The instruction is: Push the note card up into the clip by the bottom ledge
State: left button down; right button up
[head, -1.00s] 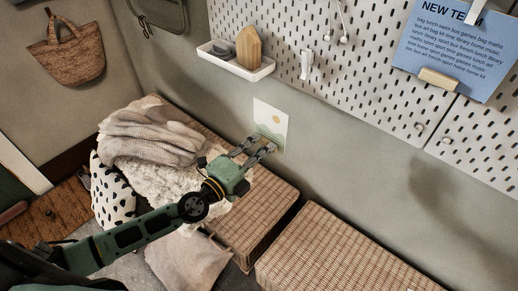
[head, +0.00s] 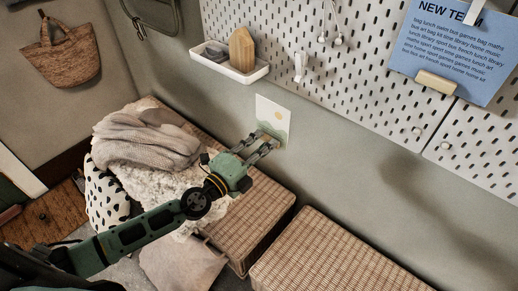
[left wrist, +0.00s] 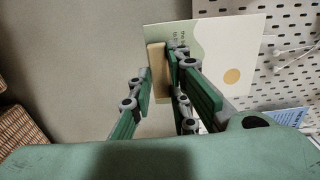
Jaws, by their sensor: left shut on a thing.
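The note card (head: 272,115) is white with a yellow sun and green hills. It is upright, below the pegboard and lower left of the white clip (head: 300,66), with a gap between them. My left gripper (head: 269,140) is at the card's lower edge. In the left wrist view the card (left wrist: 232,45) reaches to the right from the light wooden bottom ledge (left wrist: 158,72). The fingers of my left gripper (left wrist: 158,85) are shut on this ledge, one on each side. In the head view the fingers mostly hide the ledge. My right gripper is not in view.
A white tray (head: 222,65) with a wooden block hangs left of the clip. A blue NEW TEAM card (head: 455,45) hangs in another clip at right. Wicker benches (head: 325,255), a blanket and a cushion lie below. The wall below the pegboard is bare.

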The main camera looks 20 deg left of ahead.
pick_arm(q)
jog(key=x, duration=1)
jog(key=shift+w+d, duration=0.2)
jog(key=shift+w, duration=0.05)
jog(key=shift+f+b, duration=0.1)
jog(key=shift+b, duration=0.2)
dwell(1.0)
jog(key=shift+r+p, duration=1.35)
jog(key=shift+r, duration=0.1)
jog(key=shift+r+p, duration=0.3)
jog(key=shift+r, duration=0.1)
jog(key=c, duration=1.6)
grip_release()
